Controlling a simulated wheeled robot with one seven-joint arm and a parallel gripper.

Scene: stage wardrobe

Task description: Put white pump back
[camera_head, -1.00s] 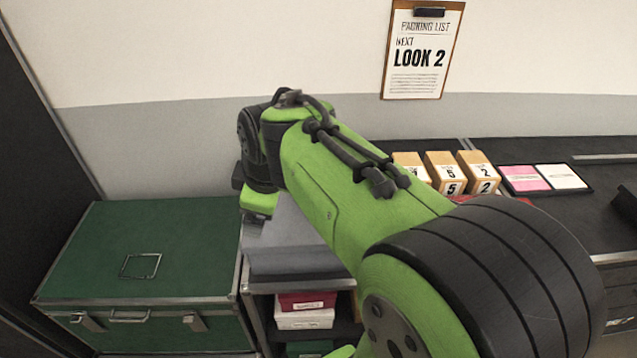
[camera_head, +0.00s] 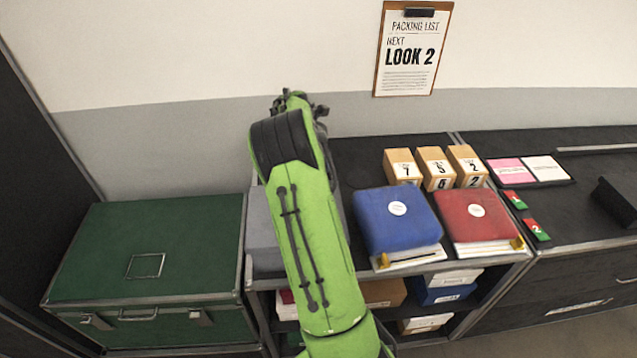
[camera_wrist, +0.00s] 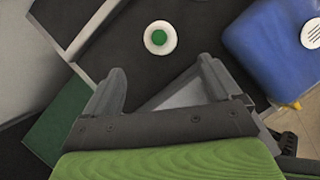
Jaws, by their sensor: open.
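I cannot make out a white pump in either view. In the wrist view my gripper (camera_wrist: 163,78) is open, its two fingers spread with nothing visibly held between them. Beyond the fingertips a white round thing with a green centre (camera_wrist: 160,38) sits on the dark tabletop, apart from the fingers. In the head view my arm rises over the table's left part and hides the fingers and the surface behind it.
Labelled boxes (camera_head: 442,292) fill the shelves below. A grey item (camera_head: 263,232) is left of my arm, beside a green trunk (camera_head: 150,240). A packing list (camera_head: 411,50) hangs above.

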